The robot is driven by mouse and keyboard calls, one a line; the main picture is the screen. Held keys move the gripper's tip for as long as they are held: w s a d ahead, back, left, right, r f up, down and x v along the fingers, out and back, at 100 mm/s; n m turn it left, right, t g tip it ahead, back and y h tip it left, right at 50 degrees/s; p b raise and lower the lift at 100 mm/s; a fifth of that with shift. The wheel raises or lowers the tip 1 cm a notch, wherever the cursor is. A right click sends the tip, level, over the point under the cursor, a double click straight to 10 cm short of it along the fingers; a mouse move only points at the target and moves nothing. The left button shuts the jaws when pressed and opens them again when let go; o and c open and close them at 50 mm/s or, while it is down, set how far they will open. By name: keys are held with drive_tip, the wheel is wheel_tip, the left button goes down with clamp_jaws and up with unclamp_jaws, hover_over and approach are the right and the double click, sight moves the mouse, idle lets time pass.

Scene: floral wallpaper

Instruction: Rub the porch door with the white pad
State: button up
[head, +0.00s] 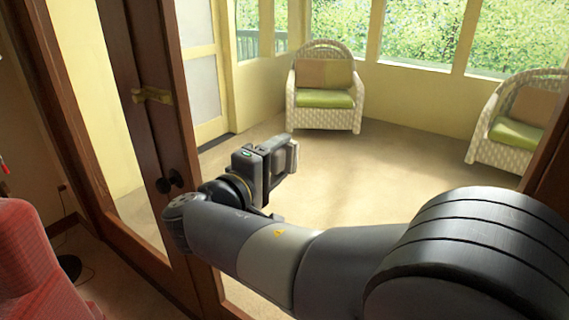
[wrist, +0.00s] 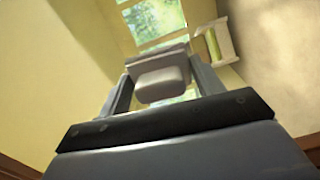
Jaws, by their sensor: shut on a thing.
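My gripper (head: 280,160) is stretched out through a doorway into the sunlit porch. In the wrist view my gripper (wrist: 160,72) is shut on the white pad (wrist: 163,85), a pale block between the two fingers. In the head view only a small pale edge of the pad (head: 294,155) shows at the fingertips. A dark brown wooden door (head: 150,120) with a dark knob and brass latch stands left of my arm. A cream door (head: 203,75) with glass panes is at the back left of the porch. The pad appears apart from both doors. Which is the porch door I cannot tell.
A white wicker chair (head: 325,85) with a green cushion stands by the back wall. Another wicker chair (head: 520,125) is at the right. A red chair (head: 38,265) is at the lower left. The porch floor (head: 400,170) between is clear.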

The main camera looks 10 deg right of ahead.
sight(341, 170)
drive_tip(key=shift+w+a+f, duration=0.1)
drive_tip(key=shift+w+a, duration=0.8)
drive_tip(key=shift+a, duration=0.05)
drive_tip(key=shift+b, duration=0.3)
drive_tip(key=shift+s+d+b, duration=2.5)
drive_tip(key=shift+s+d, duration=2.55)
drive_tip(key=shift+d, duration=0.05)
drive_tip(key=shift+w+a, duration=0.1)
drive_tip(key=shift+a, duration=0.05)
drive_tip(key=shift+w+a, duration=3.65)
drive_tip(key=shift+a, duration=0.05)
drive_tip(key=shift+w+a, duration=1.2)
drive_tip(key=shift+w, duration=0.1)
drive_tip(key=shift+a, duration=0.1)
drive_tip(key=shift+v, duration=2.9)
